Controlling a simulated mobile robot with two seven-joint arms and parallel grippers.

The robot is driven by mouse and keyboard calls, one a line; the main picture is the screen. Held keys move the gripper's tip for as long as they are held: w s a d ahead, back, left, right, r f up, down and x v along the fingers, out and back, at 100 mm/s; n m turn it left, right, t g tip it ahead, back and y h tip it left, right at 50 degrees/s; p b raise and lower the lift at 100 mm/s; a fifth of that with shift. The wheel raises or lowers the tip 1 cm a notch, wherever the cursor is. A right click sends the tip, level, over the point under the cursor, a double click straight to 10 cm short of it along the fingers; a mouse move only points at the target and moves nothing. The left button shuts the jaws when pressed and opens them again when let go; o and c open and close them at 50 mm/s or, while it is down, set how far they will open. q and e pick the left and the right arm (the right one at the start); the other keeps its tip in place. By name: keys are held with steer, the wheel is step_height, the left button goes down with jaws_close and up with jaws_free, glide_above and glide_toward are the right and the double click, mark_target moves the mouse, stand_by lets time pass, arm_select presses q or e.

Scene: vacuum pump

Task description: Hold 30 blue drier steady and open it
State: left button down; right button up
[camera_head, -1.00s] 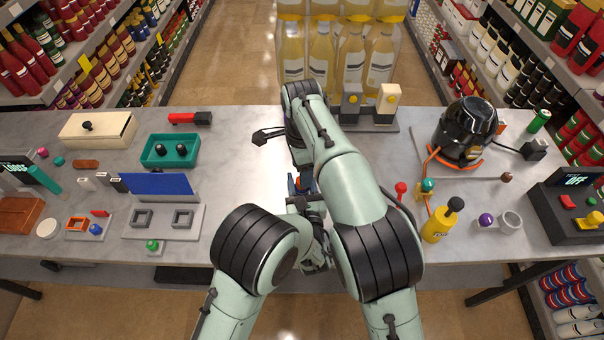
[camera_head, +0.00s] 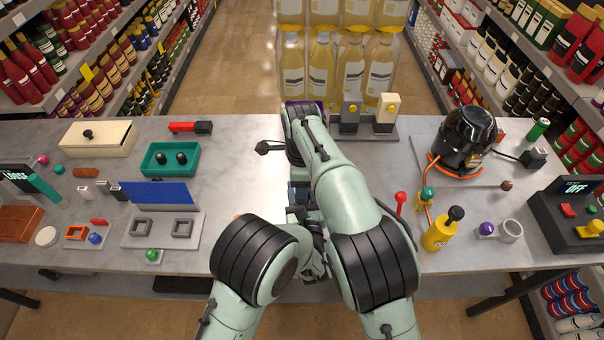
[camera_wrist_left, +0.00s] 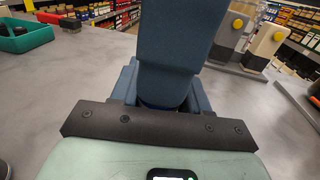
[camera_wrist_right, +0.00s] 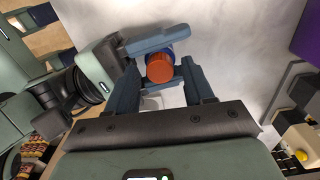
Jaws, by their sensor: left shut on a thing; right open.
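The blue drier (camera_wrist_right: 174,50) shows in the right wrist view as a short blue cylinder with an orange-red round end (camera_wrist_right: 160,69) facing that camera. My left gripper (camera_wrist_left: 160,96) is shut on the drier and comes in from the left in the right wrist view. My right gripper (camera_wrist_right: 160,80) is open, with its two blue fingers on either side of the orange-red end. I cannot tell whether they touch it. In the head view my arms hide the drier.
A purple thing (camera_head: 300,106) is partly hidden behind my right wrist. Grey and cream blocks with yellow knobs (camera_head: 350,108) stand at the back. A teal tray (camera_head: 170,158) and a blue panel (camera_head: 152,192) lie left. A yellow bottle (camera_head: 441,232) and a black machine (camera_head: 465,137) stand right.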

steer(key=shift+f, duration=0.6)
jaws_close()
steer(key=shift+n, duration=1.7)
steer(key=shift+o, duration=0.4)
jaws_free()
